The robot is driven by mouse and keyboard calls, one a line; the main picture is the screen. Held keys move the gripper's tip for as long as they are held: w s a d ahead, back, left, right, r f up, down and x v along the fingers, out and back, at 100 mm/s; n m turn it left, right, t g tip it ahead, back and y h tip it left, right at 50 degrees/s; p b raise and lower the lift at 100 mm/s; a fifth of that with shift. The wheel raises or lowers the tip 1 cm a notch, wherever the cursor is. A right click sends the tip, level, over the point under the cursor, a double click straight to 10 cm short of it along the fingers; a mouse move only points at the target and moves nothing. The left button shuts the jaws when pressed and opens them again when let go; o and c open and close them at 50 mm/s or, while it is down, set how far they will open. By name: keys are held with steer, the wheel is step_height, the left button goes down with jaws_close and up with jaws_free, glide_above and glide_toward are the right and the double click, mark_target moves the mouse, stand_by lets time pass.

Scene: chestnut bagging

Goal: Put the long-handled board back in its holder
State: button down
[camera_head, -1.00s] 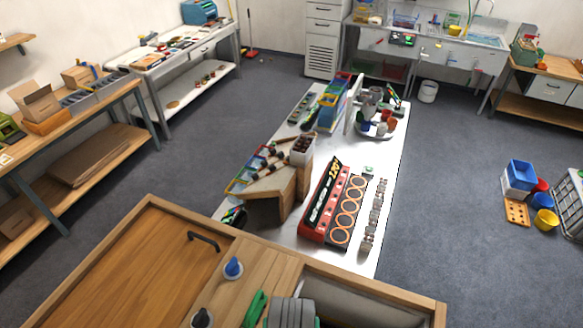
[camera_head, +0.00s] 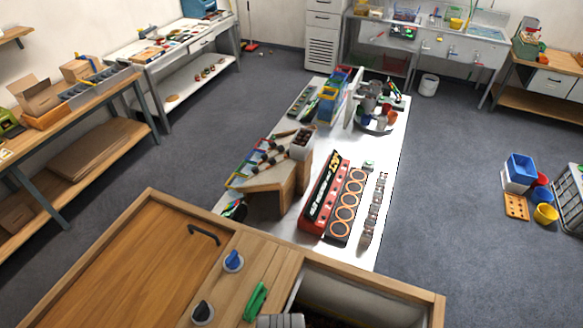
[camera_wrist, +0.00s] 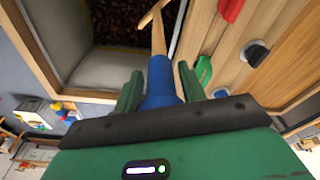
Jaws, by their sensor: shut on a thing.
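My gripper (camera_wrist: 160,80) is shut on the blue grip of the long-handled board (camera_wrist: 160,86) in the wrist view. Its pale wooden shaft runs up over the dark opening, ending in a crosspiece near the top edge. A green clip-like piece (camera_wrist: 203,70) is fixed to the wooden counter just right of the grip, apart from it. It also shows in the head view (camera_head: 256,301). I cannot tell whether this is the holder. The board and my gripper's fingers are not visible in the head view.
The wooden counter (camera_head: 262,266) has a blue knob (camera_head: 233,260), a black knob (camera_head: 202,312) and a dark handle (camera_head: 204,235). A pale-walled opening (camera_head: 362,306) with dark brown contents lies beside the clip. A crowded white table (camera_head: 370,250) stands beyond.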

steer(key=s+a+r, duration=0.2)
steer(key=s+a, duration=0.1)
steer(key=s, duration=0.5)
steer(key=shift+r, duration=0.35)
steer(key=shift+s, duration=0.1)
steer(key=s+d, duration=0.3)
steer(key=d, duration=0.5)
steer(key=shift+s+d, duration=0.3)
steer(key=shift+d, duration=0.1)
steer(key=w+d+b, duration=0.1)
steer(key=w+d, duration=0.3)
steer(key=w, duration=0.6)
steer(key=w+d+b, duration=0.2)
steer(key=w+d, duration=0.2)
steer(key=w, duration=0.6)
steer(key=w+d+b, duration=0.2)
steer(key=w+d, duration=0.3)
steer(key=w, duration=0.6)
stand_by(0.5)
steer(key=shift+r, duration=0.1)
